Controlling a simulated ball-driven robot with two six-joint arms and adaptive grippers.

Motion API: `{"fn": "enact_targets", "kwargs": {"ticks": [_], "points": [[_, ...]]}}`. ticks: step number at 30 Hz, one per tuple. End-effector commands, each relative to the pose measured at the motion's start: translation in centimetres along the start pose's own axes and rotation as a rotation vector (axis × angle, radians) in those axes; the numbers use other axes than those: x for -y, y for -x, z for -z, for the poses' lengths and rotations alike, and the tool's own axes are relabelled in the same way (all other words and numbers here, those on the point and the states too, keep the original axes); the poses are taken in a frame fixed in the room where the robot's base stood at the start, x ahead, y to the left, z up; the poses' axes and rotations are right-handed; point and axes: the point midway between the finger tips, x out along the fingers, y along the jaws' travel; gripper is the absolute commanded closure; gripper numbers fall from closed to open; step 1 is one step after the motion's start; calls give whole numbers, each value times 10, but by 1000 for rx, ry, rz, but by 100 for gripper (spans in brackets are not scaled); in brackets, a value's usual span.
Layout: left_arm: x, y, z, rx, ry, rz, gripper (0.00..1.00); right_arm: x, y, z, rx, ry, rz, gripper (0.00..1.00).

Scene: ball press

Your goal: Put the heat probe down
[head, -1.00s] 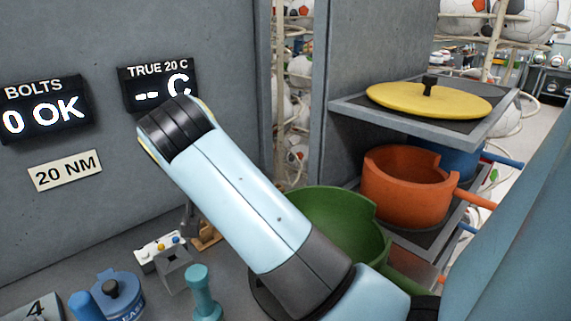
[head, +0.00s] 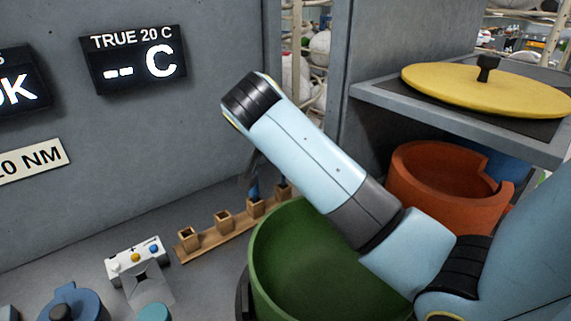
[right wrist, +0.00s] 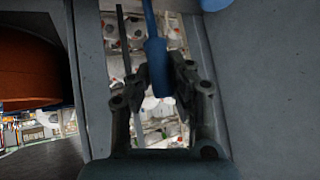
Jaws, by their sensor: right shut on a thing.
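The heat probe looks like a blue rod with a thicker blue part (right wrist: 156,62), held between the fingers of my right gripper (right wrist: 160,85) in the right wrist view. In the head view its blue part (head: 254,188) shows just below my right gripper (head: 250,168), at or just above a socket of the wooden rack (head: 205,243). I cannot tell whether it is inside the socket. My forearm hides most of the gripper. My left gripper is out of view.
A large green pot (head: 275,262) stands right beside the rack, under my forearm. An orange pot (head: 420,178) and a yellow lid (head: 450,88) sit on shelves at right. A small button box (head: 136,256) stands left of the rack. A grey wall with a display (head: 133,60) rises behind.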

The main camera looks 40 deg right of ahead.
Motion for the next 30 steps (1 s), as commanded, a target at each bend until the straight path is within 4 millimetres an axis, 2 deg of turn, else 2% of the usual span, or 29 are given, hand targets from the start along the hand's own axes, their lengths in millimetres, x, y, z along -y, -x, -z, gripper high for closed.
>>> {"fn": "enact_targets", "kwargs": {"ticks": [7,20,21,24,26,30], "points": [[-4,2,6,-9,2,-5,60,-6,-24,-24,2,2,-1,100],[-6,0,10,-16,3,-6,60,-7,-30,-30,1,1,1,100],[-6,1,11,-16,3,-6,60,-7,-29,-30,1,1,1,79],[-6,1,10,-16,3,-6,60,-7,-29,-30,1,1,1,66],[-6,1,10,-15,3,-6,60,-7,-29,-30,1,1,1,60],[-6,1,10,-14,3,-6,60,-7,-29,-30,1,1,1,60]]}}
